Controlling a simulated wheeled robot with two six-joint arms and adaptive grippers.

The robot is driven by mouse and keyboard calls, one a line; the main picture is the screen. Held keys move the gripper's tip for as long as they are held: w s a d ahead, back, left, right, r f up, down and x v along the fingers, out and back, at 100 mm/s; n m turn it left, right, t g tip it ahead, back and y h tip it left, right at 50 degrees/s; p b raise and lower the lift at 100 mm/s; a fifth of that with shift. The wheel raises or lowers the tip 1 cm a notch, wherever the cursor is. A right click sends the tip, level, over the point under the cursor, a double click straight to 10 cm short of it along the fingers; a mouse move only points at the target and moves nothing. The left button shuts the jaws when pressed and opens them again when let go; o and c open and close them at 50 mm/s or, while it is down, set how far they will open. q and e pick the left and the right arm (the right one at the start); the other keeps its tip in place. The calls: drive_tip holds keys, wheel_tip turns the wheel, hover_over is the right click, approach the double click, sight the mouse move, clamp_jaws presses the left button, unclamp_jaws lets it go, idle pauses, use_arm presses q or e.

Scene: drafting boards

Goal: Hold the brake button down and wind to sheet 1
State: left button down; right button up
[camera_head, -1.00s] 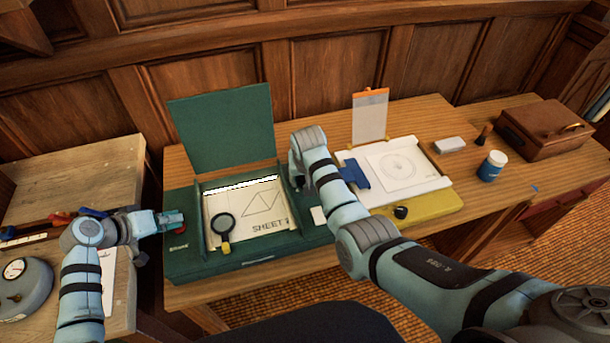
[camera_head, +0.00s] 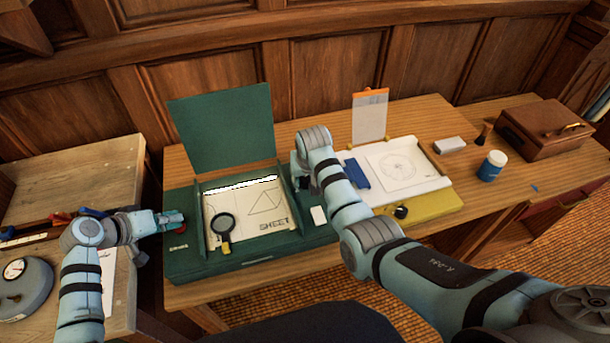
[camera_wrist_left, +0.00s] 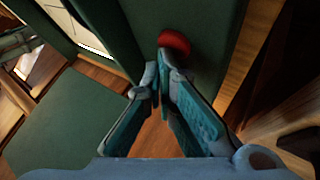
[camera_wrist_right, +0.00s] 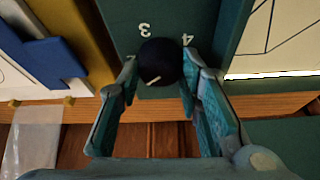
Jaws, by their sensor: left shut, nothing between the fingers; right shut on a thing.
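The green viewer box (camera_head: 190,262) stands with its lid up. Its window shows a sheet (camera_head: 262,202) with a triangle and the word SHEET at the right edge; no number is visible after it. The red brake button (camera_head: 176,229) is at the box's left end and also shows in the left wrist view (camera_wrist_left: 174,40). My left gripper (camera_wrist_left: 160,74) is shut and empty, its tips at the button; I cannot tell how far it is pressed. My right gripper (camera_wrist_right: 160,68) is shut on a black knob (camera_wrist_right: 161,58) beside the numerals 3 and 4. My arm hides this grip in the head view.
A magnifier (camera_head: 223,225) lies over the window's left part. A yellow-edged drafting board (camera_head: 435,205) with a blue piece (camera_head: 355,173) is right of the box. A blue jar (camera_head: 492,166) and brown case (camera_head: 545,128) stand farther right. A round gauge (camera_head: 22,285) is at left.

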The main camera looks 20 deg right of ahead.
drive_tip(key=n+y, duration=0.1)
drive_tip(key=n, duration=0.2)
drive_tip(key=n+y, duration=0.1)
drive_tip(key=n, duration=0.2)
drive_tip(key=shift+d, duration=0.2)
drive_tip(key=shift+n+g+y, duration=0.6)
drive_tip(key=shift+n+y, duration=0.1)
drive_tip(key=shift+n, duration=1.3)
drive_tip(key=o, duration=0.8)
drive_tip(key=shift+o, duration=0.2)
